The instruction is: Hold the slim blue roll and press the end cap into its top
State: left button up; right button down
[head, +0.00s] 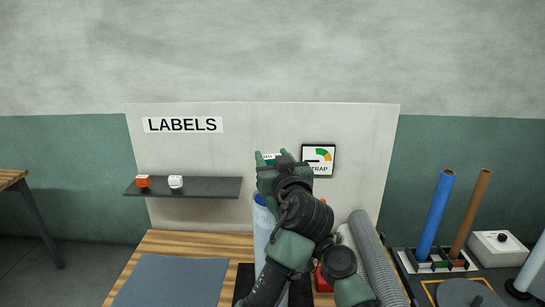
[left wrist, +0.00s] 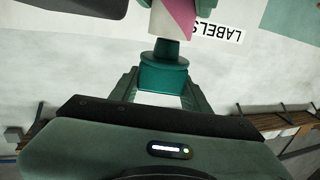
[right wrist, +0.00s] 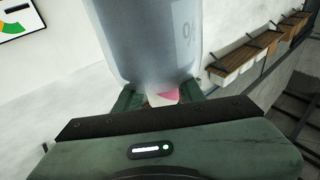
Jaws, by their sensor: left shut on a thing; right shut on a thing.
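My left gripper (head: 270,156) is shut on a teal end cap (left wrist: 163,73), whose narrower dark plug points away from the palm's body in the left wrist view. The slim blue roll (head: 262,222), pale with a darker blue band near its top, stands upright below that gripper, partly hidden by my arm. My right gripper (right wrist: 168,96) is shut on this roll, which fills the upper middle of the right wrist view (right wrist: 150,45) and covers the fingertips. In the head view the right gripper is hidden. Contact between cap and roll cannot be told.
A shelf (head: 210,188) holds an orange cap (head: 142,182) and a white cap (head: 176,181). A grey mat (head: 170,280) lies clear on the wooden table. Grey corrugated rolls (head: 372,255) lie right. A rack (head: 437,264) holds blue (head: 436,215) and brown (head: 472,212) tubes beside a white box (head: 503,248).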

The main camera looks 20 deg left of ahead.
aim_at(272, 156)
pick_arm(q)
jog(key=shift+f, duration=0.7)
dwell(2.0)
jog(key=shift+a+r, duration=0.1)
jog(key=shift+a, duration=0.05)
dwell(0.8)
jog(key=shift+w+r, duration=0.1)
jog(key=shift+r, duration=0.2)
jog(key=r+m+h, duration=0.1)
jog(key=r, duration=0.1)
jog(key=r+m+t+h, duration=0.1)
jog(key=r+h, duration=0.1)
jog(key=w+r+m+t+h, duration=0.1)
jog(key=r+m+h, duration=0.1)
jog(key=r, duration=0.1)
jog(key=shift+w+a, duration=0.1)
jog(key=h, duration=0.1)
jog(key=m+h, duration=0.1)
jog(key=shift+s+r+t+h, duration=0.2)
jog(key=shift+s+t+h, duration=0.1)
jog(key=shift+s, duration=0.05)
jog(key=shift+s+f+m+h, duration=0.2)
jog(key=shift+s+m+h, duration=0.15)
jog(key=shift+m+h, duration=0.35)
jog(key=shift+d, duration=0.2)
jog(key=shift+f, duration=2.9)
jog(key=shift+f, duration=0.5)
